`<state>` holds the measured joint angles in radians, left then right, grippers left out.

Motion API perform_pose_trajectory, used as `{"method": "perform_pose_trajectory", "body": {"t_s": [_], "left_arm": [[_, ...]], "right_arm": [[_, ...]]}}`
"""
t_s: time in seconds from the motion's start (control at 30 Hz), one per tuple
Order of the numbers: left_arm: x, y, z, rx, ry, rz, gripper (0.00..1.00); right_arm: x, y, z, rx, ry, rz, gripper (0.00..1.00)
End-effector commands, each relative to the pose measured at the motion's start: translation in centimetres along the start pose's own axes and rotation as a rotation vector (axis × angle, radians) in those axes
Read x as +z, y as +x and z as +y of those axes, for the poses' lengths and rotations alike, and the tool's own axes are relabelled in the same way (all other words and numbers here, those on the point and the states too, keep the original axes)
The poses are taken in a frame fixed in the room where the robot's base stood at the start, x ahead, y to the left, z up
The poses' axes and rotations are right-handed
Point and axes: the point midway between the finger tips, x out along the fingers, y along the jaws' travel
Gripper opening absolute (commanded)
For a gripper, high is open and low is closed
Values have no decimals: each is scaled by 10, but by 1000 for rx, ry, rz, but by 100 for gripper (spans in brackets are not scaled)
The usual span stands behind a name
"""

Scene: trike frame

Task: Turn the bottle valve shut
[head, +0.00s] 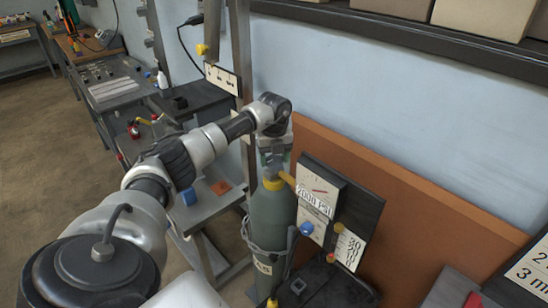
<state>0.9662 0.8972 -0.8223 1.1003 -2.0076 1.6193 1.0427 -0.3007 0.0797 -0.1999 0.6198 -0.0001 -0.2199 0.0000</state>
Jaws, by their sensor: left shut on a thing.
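A tall grey-green gas bottle (272,222) stands upright right of centre, held by a band around its body. A yellow collar (272,184) sits at its neck. My left gripper (275,158) points down over the top of the bottle and is shut on the bottle valve (274,170). The fingers hide most of the valve, so how far it is turned cannot be seen. A dial gauge board (319,190) reading 2000 PSI stands just right of the valve. My right gripper is not in view.
A blue knob (306,229) and a second scale (350,248) sit right of the bottle. An orange-brown panel (420,215) stands behind. A grey bench with a blue block (188,196) is to the left. Open floor (50,150) lies at the far left.

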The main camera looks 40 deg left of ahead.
Motion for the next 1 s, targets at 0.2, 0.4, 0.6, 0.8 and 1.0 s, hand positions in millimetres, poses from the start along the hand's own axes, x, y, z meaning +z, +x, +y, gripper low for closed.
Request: {"method": "perform_pose_trajectory", "body": {"t_s": [0.2,0.4,0.6,0.8,1.0], "left_arm": [[1,-1,0,0,167,-1,38],[1,-1,0,0,357,0,38],[1,-1,0,-1,547,-1,38],[1,-1,0,-1,737,-2,38],[1,-1,0,-2,926,-2,38]], "right_arm": [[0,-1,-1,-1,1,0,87],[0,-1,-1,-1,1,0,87],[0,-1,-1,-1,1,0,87],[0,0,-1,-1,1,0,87],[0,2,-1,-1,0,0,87]]}}
